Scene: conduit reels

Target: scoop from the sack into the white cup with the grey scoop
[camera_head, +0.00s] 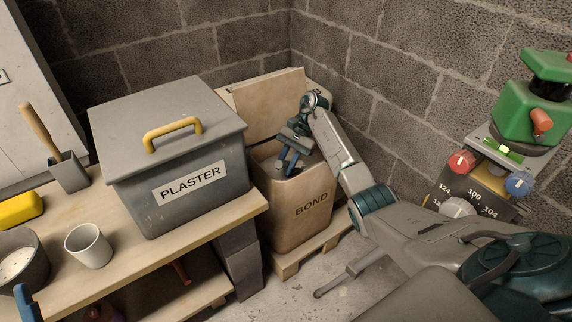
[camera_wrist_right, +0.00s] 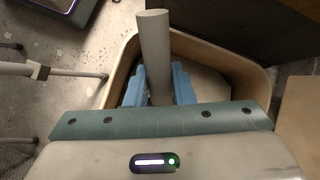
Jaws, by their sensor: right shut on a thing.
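The brown sack (camera_head: 296,215), marked BOND, stands open on a wooden pallet; it also shows in the right wrist view (camera_wrist_right: 262,78). My right gripper (camera_head: 289,163) points down at its mouth. In the right wrist view its blue fingers (camera_wrist_right: 159,86) are shut on a grey handle (camera_wrist_right: 153,40), which fits the grey scoop. The scoop's bowl is hidden, and I cannot tell whether it holds anything. The white cup (camera_head: 88,246) stands upright on the bench at the left, apart from the gripper. A blue tip (camera_head: 27,303) at the lower left may be my left gripper.
A grey PLASTER bin (camera_head: 190,205) with a yellow-handled lid stands on the wooden bench (camera_head: 150,262) between cup and sack. A round pot (camera_head: 22,262), a yellow block (camera_head: 20,208) and a wooden-handled tool (camera_head: 66,172) are at the left. Block walls rise behind; a green device (camera_head: 540,100) is right.

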